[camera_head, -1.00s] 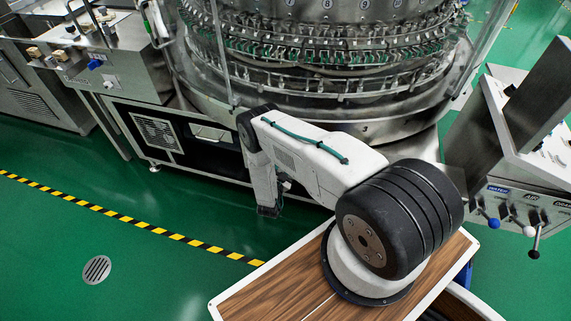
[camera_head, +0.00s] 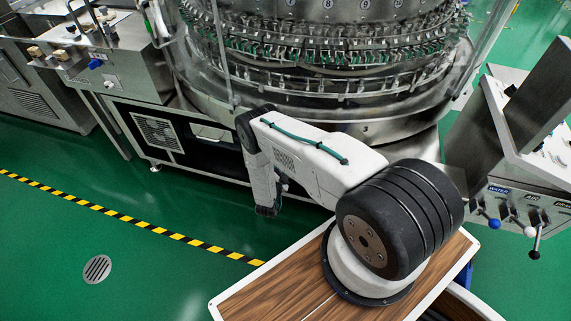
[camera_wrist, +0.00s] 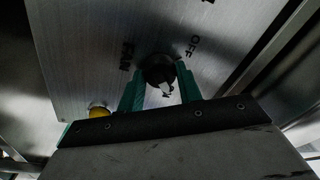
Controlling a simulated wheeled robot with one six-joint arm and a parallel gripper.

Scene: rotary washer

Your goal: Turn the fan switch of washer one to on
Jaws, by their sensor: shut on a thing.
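In the wrist view, a black round fan switch (camera_wrist: 160,70) with a small pale mark sits on a grey metal panel (camera_wrist: 90,45). The panel reads "FAN" to the left of the switch and "OFF" to its upper right. My gripper (camera_wrist: 161,75) has its two green fingers on either side of the switch and is shut on it. In the head view the switch and the fingers are hidden. The washer (camera_head: 320,95) stands at the back, with a fan grille (camera_head: 158,132) low on its left.
A yellow button (camera_wrist: 98,110) sits on the panel, left of my gripper. In the head view, a valve console (camera_head: 515,195) stands at the right and a steel cabinet (camera_head: 130,65) at the left. Green floor (camera_head: 110,215) is clear at the left.

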